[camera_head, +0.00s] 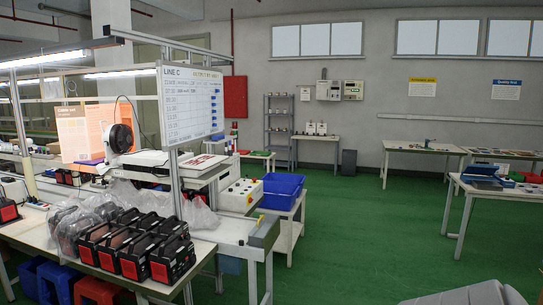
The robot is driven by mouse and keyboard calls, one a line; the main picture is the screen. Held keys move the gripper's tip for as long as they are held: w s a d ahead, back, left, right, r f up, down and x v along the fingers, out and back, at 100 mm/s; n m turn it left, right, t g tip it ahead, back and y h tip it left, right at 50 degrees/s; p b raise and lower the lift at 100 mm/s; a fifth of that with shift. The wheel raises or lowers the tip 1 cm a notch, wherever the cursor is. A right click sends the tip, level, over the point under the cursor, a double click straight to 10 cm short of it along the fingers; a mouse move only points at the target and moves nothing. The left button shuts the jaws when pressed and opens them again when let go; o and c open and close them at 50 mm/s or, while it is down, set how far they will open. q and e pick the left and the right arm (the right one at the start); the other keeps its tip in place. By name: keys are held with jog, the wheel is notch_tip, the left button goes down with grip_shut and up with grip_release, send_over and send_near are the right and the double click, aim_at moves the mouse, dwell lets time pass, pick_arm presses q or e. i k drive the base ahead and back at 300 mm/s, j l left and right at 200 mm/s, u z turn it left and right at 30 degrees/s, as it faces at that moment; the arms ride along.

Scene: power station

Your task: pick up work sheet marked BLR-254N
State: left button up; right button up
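I cannot make out the marking BLR-254N on anything in view. Sheets or flat items lie on the far table (425,150) and the right table (497,192), also too small to read. Neither of my grippers is in view.
A workbench (205,252) at the left holds several black-and-red power units (136,243). A LINE C whiteboard (192,102) stands above it. Green floor (350,245) is open in the middle and towards the right tables.

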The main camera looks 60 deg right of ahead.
aim_at(304, 93)
jog(key=i+l+z, duration=0.2)
jog(key=l, duration=0.15)
jog(key=l+z, duration=0.15)
jog(key=l, duration=0.25)
jog(key=i+l+z, duration=0.2)
jog(key=l+z, duration=0.3)
jog(key=i+l+z, duration=0.75)
jog(key=l+z, duration=0.2)
jog(key=i+l+z, duration=0.2)
jog(key=i+z, duration=0.55)
jog(key=i, duration=1.2)
jog(key=i+l, duration=0.1)
jog(key=i, duration=6.5)
jog(key=l, duration=0.1)
